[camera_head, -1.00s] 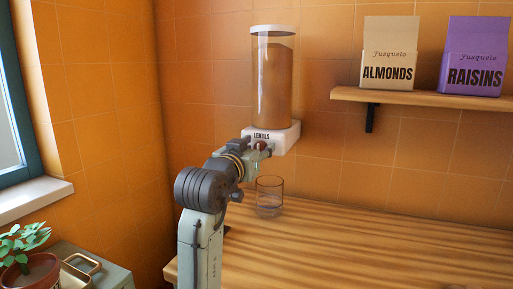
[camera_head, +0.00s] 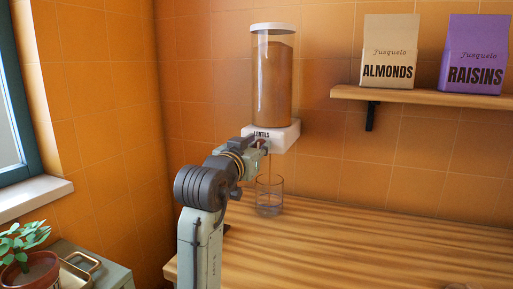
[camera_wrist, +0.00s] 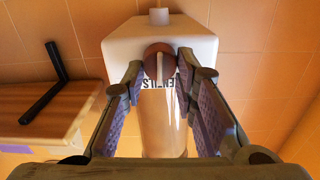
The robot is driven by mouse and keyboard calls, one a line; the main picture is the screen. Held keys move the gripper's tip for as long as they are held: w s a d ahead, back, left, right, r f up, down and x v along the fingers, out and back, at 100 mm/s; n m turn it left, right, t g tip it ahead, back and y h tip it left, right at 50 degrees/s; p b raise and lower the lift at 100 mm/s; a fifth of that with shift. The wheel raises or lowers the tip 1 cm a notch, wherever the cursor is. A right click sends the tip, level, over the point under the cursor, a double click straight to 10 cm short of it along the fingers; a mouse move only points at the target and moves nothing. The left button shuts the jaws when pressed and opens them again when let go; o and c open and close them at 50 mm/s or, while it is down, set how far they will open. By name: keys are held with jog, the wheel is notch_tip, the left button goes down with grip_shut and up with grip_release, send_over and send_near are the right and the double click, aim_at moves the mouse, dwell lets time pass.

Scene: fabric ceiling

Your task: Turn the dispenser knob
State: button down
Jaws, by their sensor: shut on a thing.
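The lentils dispenser (camera_head: 272,80) hangs on the tiled wall, a clear cylinder of brown contents over a white base marked LENTILS. In the wrist view, its base (camera_wrist: 125,45) appears upside down. The round brown knob (camera_wrist: 153,50) with a pale ridge is on the base's front. My gripper (camera_wrist: 161,70) has one finger on each side of the knob and is shut on it. In the head view, my gripper (camera_head: 262,146) is at the base's front and mostly hides the knob. A clear glass (camera_head: 269,205) stands upright on the wooden counter below the dispenser.
A wooden shelf (camera_head: 420,97) at the right holds an almonds box (camera_head: 388,50) and a raisins box (camera_head: 473,55). The wooden counter (camera_head: 370,250) is largely clear. A potted plant (camera_head: 28,265) and a window are at the left.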

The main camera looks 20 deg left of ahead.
jog(key=m+b, duration=0.2)
jog(key=m, duration=0.2)
jog(key=shift+d+f+m, duration=0.1)
jog(key=shift+d+m, duration=0.05)
jog(key=shift+m, duration=0.15)
jog(key=shift+d+f+m+b, duration=0.15)
jog(key=shift+m+b, duration=1.1)
jog(key=shift+m, duration=1.9)
jog(key=shift+d+f+m+b, duration=0.1)
jog(key=shift+m+b, duration=1.15)
jog(key=shift+m, duration=1.9)
jog(key=c, duration=1.4)
grip_release()
jog(key=shift+o, duration=0.2)
